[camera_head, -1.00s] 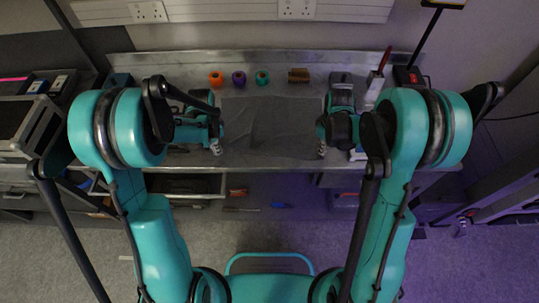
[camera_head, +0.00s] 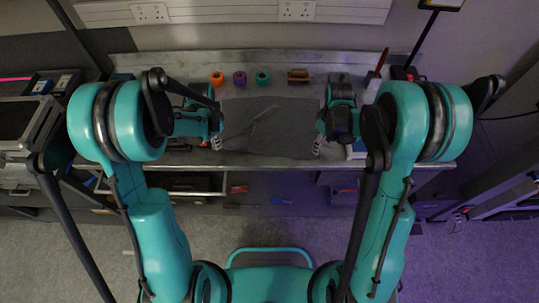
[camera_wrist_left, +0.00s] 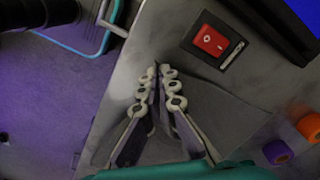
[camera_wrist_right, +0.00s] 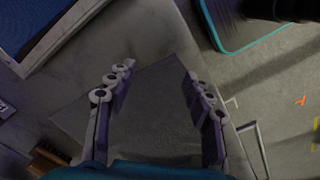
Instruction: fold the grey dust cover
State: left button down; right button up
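The grey dust cover (camera_head: 275,130) lies over the middle of the bench, with a pale, wavy crease across its upper part. My left gripper (camera_head: 216,143) is at its left edge. In the left wrist view its fingertips (camera_wrist_left: 159,71) are almost together, apparently with the cover's edge (camera_wrist_left: 225,115) pinched between them; the fingers partly hide the contact. My right gripper (camera_head: 318,146) is at the cover's right edge. In the right wrist view its fingers (camera_wrist_right: 158,78) are wide apart, with the cover (camera_wrist_right: 155,110) showing between and below them.
Orange (camera_head: 217,78), purple (camera_head: 239,78) and teal (camera_head: 262,77) rolls and a brown brush (camera_head: 298,75) stand behind the cover on the bench (camera_head: 200,66). A red switch (camera_wrist_left: 210,40) is near my left gripper. A blue-faced, pale-rimmed item (camera_wrist_right: 40,35) is beside my right gripper.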

aim_at(314, 157)
jog(key=shift+c, duration=0.3)
jog(key=shift+r, duration=0.2)
jog(key=shift+c, duration=1.2)
notch_tip(314, 157, up, 5)
jog(key=s+a, duration=0.2)
jog(key=shift+w+f, duration=0.15)
jog(key=shift+f, duration=2.25)
jog(key=shift+w+f, duration=0.1)
jog(key=shift+f, duration=2.3)
jog(key=shift+f, duration=0.1)
grip_shut()
jog(key=shift+r, duration=2.55)
